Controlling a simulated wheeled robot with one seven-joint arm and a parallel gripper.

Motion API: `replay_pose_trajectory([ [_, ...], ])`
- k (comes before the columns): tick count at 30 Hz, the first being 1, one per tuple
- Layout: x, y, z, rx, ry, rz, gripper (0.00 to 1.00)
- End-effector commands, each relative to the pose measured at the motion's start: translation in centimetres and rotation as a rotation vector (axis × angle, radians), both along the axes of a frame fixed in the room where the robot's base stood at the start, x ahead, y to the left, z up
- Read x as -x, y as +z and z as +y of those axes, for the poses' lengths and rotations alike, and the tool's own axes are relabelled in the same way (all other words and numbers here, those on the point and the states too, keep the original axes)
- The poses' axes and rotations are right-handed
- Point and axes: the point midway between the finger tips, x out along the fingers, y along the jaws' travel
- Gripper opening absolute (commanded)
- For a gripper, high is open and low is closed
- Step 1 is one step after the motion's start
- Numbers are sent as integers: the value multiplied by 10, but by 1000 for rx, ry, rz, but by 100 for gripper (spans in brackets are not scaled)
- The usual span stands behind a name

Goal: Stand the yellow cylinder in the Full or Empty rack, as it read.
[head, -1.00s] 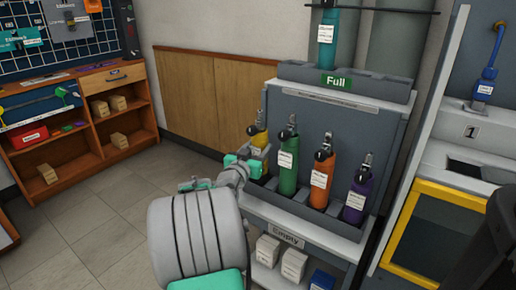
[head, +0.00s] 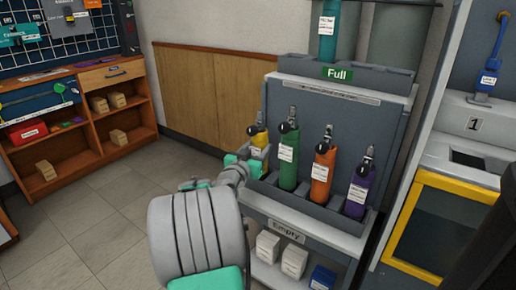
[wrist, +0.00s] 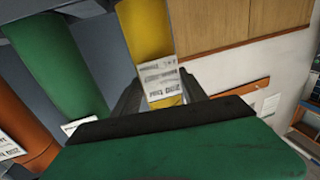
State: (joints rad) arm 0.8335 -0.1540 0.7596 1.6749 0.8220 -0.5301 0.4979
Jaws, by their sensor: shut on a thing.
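The yellow cylinder (head: 259,139) stands at the left end of the lower rack (head: 327,222), above the "Empty" label (head: 286,231). It has a dark valve and a white label. My gripper (head: 256,160) is shut on it; the gripper and rack front hide its lower part in the head view. In the wrist view the yellow cylinder (wrist: 147,35) sits between the dark fingers of my gripper (wrist: 163,88), its white label (wrist: 162,77) facing the camera. The upper rack (head: 300,66) carries a green "Full" label (head: 338,72) and holds a teal cylinder (head: 327,35).
Green (head: 289,160), orange (head: 322,175) and purple (head: 360,190) cylinders stand to the right in the lower rack. White boxes (head: 294,260) sit on the shelf below. Open floor (head: 90,235) lies at left.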

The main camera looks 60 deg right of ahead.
Motion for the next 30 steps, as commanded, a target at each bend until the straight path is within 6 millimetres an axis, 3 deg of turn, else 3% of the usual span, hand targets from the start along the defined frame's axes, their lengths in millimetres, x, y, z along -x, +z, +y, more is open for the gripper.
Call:
replay_pose_trajectory([
  [20, 0, -5, 0, 7, 0, -2, 0],
  [21, 0, -5, 0, 7, 0, -2, 52],
  [30, 0, -8, 0, 2, 0, -1, 75],
])
